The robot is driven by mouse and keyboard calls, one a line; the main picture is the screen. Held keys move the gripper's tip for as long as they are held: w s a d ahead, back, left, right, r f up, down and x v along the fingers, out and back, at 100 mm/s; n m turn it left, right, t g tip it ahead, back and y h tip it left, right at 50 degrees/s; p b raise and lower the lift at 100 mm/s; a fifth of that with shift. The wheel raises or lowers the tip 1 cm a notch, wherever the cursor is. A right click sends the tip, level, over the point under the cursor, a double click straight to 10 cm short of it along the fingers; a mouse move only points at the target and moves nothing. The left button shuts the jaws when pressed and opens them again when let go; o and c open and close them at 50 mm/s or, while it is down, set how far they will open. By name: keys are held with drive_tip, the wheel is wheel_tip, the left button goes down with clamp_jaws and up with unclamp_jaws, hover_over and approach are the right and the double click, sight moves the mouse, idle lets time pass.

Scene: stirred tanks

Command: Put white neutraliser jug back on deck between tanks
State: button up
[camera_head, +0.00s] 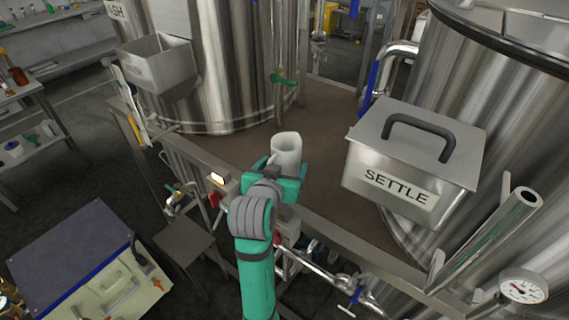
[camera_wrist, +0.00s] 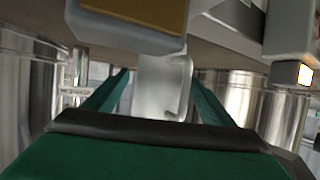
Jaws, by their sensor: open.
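The white neutraliser jug (camera_head: 287,150) stands upright on the brown deck (camera_head: 325,125) between the two steel tanks in the head view. In the wrist view the jug (camera_wrist: 160,85) is between my green fingers, with its handle to the right. My gripper (camera_head: 284,172) is open around the jug, near the front edge of the deck. The wrist view shows a finger on each side of the jug; whether either touches it is hard to tell. The jug's base is partly hidden behind my gripper in the head view.
A steel box marked SETTLE (camera_head: 405,165) hangs on the right tank (camera_head: 500,95). An open steel hopper (camera_head: 158,68) is on the left tank (camera_head: 225,70). A metal rail (camera_head: 340,237) runs along the deck's front, with a lit switch box (camera_head: 220,182). The deck behind the jug is clear.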

drive_tip(key=v, duration=0.9)
